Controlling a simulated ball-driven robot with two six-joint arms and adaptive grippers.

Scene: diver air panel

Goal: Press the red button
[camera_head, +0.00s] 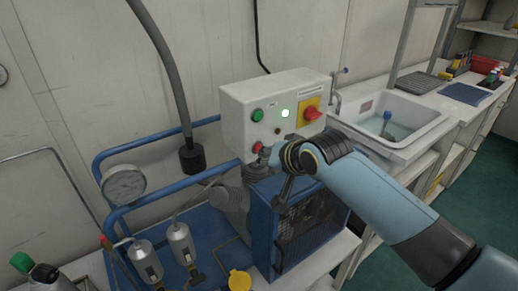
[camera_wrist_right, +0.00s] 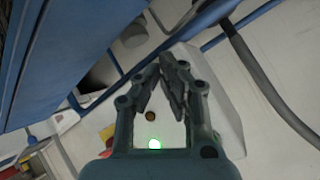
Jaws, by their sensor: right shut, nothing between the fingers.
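The red button (camera_head: 257,148) is on the lower left of the front of a white control box (camera_head: 236,104). A green button (camera_head: 258,115) sits above it. My right gripper (camera_head: 266,154) is shut and empty, with its fingertips right beside the red button in the head view; I cannot tell whether they touch it. In the right wrist view the closed fingers (camera_wrist_right: 171,58) point at the box face, and the red button is not visible, probably hidden behind them. My left gripper is not in view.
A lit green lamp (camera_head: 285,113) and a red rotary switch on a yellow plate (camera_head: 312,113) are on the same box. A blue-framed compressor unit (camera_head: 262,232) stands below my right gripper. A pressure gauge (camera_head: 123,184) and blue pipes are at left, a sink (camera_head: 400,120) at right.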

